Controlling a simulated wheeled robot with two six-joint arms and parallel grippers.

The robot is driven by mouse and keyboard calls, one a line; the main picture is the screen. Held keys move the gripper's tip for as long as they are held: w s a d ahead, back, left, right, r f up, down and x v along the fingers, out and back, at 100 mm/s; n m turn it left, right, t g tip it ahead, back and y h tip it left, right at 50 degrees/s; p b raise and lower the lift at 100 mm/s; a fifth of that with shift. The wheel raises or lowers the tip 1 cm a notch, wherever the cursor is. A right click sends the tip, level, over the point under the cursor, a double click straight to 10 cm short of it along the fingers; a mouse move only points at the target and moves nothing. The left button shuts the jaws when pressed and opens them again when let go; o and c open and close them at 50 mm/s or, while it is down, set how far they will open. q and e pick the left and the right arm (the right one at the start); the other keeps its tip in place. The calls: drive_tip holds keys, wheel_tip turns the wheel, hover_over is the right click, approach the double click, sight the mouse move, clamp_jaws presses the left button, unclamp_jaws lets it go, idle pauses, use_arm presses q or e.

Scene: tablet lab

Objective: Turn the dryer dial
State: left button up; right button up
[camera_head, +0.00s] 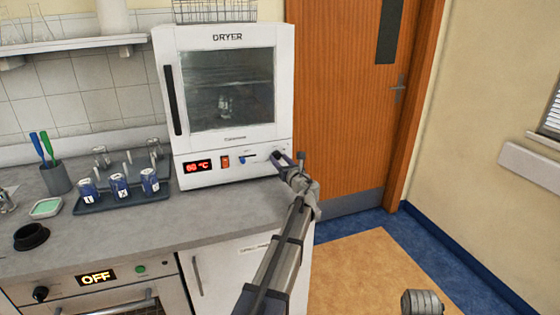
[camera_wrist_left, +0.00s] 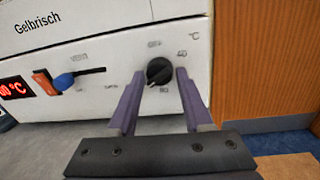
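The dryer (camera_head: 235,100) is a white cabinet with a glass door, standing on the counter. Its black round dial (camera_wrist_left: 159,72) is at the right end of the lower panel, with OFF and temperature marks around it. A pale mark shows at the dial's lower left. My left gripper (camera_head: 289,157) is at the panel's right end. In the left wrist view its two purple fingers (camera_wrist_left: 159,76) are open, one on each side of the dial, with narrow gaps. In the head view the dial is hard to make out. The red display (camera_head: 198,167) reads 60 °C.
An orange switch (camera_wrist_left: 46,82) and a blue slider knob (camera_wrist_left: 64,81) sit left of the dial. A tray (camera_head: 100,205) with several blue-labelled containers stands on the counter left of the dryer. A wooden door (camera_head: 345,90) is to the right, with open floor before it.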

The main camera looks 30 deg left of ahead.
use_arm(q)
drive_tip(key=o, duration=0.3)
drive_tip(key=shift+d, duration=0.1)
drive_tip(key=v, duration=0.7)
drive_tip(key=shift+s+d, duration=0.2)
drive_tip(key=shift+s, duration=0.05)
idle(0.3)
